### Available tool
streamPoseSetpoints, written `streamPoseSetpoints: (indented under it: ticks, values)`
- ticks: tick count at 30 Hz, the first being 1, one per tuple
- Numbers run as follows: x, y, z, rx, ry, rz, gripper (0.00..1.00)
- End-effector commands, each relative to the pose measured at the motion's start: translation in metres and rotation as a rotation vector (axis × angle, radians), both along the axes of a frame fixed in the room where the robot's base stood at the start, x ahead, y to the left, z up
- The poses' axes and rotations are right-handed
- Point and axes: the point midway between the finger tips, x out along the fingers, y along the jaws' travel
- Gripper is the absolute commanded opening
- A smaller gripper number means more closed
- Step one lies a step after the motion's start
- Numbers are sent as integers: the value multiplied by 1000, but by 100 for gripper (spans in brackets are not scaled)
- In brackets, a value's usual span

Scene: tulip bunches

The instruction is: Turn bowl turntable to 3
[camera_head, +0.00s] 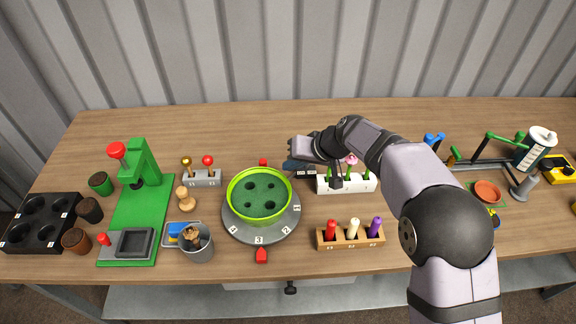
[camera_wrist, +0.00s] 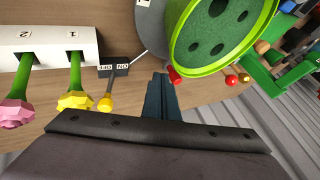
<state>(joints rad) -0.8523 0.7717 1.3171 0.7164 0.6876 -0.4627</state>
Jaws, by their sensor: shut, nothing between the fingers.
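The bowl turntable is a grey disc (camera_head: 240,232) with number tags on its rim, bearing a lime-green bowl (camera_head: 232,207) with a dark green, holed filling. Tag 3 (camera_head: 258,240) faces the front, almost in line with but slightly left of the fixed red pointer (camera_head: 261,255). A red knob (camera_head: 263,162) sticks out behind the disc; it also shows in the wrist view (camera_wrist: 174,75). My gripper (camera_head: 290,164) is behind and right of the bowl. Its fingers (camera_wrist: 161,80) are shut and empty, their tips close to the red knob; contact cannot be told.
An ON/OFF switch with a yellow knob (camera_wrist: 106,103) and a white tulip rack (camera_head: 347,186) lie right of the disc. A peg block (camera_head: 350,241) is at front right. A grey bucket (camera_head: 197,245) and two-lever box (camera_head: 205,178) stand left. Wall panels are behind.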

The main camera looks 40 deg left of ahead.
Motion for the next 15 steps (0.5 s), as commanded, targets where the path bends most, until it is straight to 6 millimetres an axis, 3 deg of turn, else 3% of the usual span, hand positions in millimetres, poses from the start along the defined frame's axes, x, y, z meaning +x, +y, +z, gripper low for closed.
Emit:
streamPoseSetpoints:
  ticks: [15]
  values:
    - [-3, 40, -53, -2, 2, 1, 0]
